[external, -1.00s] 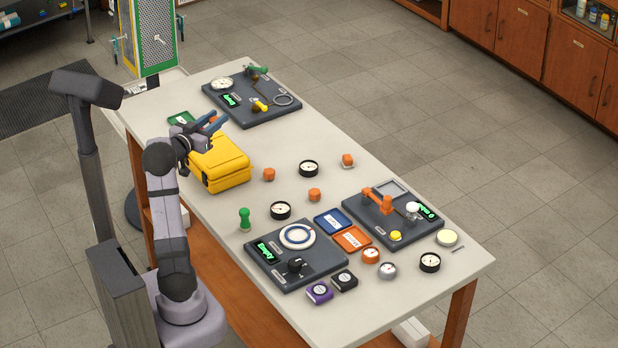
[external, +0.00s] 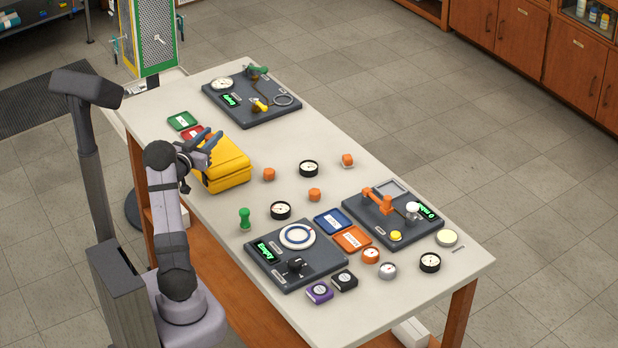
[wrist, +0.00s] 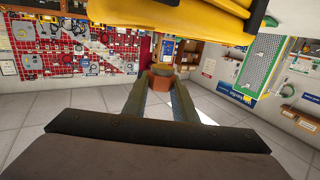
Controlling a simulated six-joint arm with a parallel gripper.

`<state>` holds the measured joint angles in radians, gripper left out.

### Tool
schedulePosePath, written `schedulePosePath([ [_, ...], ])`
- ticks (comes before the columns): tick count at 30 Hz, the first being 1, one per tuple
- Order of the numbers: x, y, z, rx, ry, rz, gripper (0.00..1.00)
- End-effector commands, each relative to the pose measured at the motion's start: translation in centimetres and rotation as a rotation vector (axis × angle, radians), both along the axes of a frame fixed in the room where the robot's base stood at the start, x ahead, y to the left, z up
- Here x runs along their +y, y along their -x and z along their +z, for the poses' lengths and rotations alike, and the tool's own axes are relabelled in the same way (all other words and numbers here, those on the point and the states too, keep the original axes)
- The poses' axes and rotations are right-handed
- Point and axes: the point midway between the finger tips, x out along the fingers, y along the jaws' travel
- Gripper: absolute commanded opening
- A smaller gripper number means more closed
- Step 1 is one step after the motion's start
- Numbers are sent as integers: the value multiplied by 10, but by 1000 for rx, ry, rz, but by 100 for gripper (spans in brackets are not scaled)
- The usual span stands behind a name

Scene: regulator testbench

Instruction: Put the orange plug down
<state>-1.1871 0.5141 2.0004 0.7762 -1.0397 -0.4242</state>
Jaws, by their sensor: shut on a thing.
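My gripper (external: 211,142) is shut on an orange plug (wrist: 160,81), which shows between the fingertips in the wrist view. In the external view the gripper is raised beside and over the left end of the yellow case (external: 226,165), clear of the table top as far as I can tell. The held plug is mostly hidden there by the fingers. Other orange plugs stand on the table: one right of the case (external: 269,174), one nearer the middle (external: 315,195) and one farther right (external: 347,160).
A green tray (external: 182,121) and a partly hidden red tray (external: 191,132) lie behind the gripper. Blue (external: 332,222) and orange (external: 352,239) trays lie between two dark test boards. Black gauges (external: 309,168) and a green plug (external: 244,218) stand around.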

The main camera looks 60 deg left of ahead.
Motion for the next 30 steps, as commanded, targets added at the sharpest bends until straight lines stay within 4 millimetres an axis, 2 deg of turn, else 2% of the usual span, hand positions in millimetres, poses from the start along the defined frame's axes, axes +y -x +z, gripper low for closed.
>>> schedulePosePath([
  [12,0,0,-36,0,1,0,4],
  [26,0,0,-42,0,0,0,4],
  [27,0,0,-40,0,0,0,35],
  [28,0,0,-40,0,0,0,42],
  [30,0,0,-40,0,0,0,44],
])
